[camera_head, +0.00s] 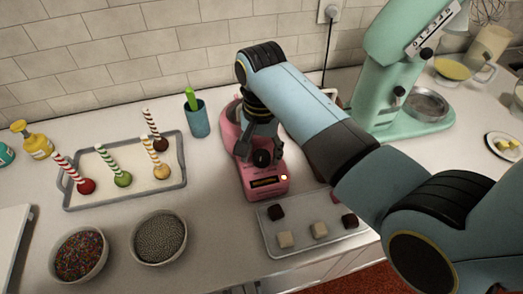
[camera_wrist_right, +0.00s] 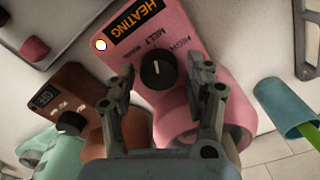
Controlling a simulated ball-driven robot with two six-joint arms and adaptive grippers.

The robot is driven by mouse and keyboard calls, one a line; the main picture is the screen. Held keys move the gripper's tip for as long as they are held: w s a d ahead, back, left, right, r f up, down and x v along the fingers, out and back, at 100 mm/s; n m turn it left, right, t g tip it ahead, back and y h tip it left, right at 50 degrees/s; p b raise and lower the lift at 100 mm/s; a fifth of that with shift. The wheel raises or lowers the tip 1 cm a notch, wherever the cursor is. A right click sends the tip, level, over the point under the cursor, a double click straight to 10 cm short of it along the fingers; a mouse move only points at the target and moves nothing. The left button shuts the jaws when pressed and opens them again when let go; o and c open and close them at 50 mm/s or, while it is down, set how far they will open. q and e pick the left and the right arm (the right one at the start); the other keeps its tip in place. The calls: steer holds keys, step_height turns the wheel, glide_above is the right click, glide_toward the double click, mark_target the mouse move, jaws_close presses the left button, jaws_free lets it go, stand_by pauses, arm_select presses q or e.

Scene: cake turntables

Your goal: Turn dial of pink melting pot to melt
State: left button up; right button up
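The pink melting pot (camera_head: 262,182) stands on the counter below my right arm. It also shows in the right wrist view (camera_wrist_right: 183,28). Its black dial (camera_wrist_right: 157,70) has a white mark that appears to point toward the MELT label. A HIGH label is beside it. The display (camera_wrist_right: 136,20) reads HEATING and a small light (camera_wrist_right: 100,45) glows. My right gripper (camera_head: 256,150) is over the dial. In the wrist view its fingers (camera_wrist_right: 161,80) are apart, one on each side of the dial; contact cannot be told. My left gripper is not in view.
A brown melting pot (camera_wrist_right: 83,83) with its own dial is beside the pink one. A tray of sweets (camera_head: 290,254) lies in front, a teal cup (camera_head: 197,122) behind left. Sprinkle bowls (camera_head: 135,236) and a cake-pop tray (camera_head: 85,198) are left; a mint mixer (camera_head: 376,85) is right.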

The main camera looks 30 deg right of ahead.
mark_target(261, 155)
steer(key=shift+o, duration=0.6)
step_height(261, 155, up, 12)
stand_by(0.5)
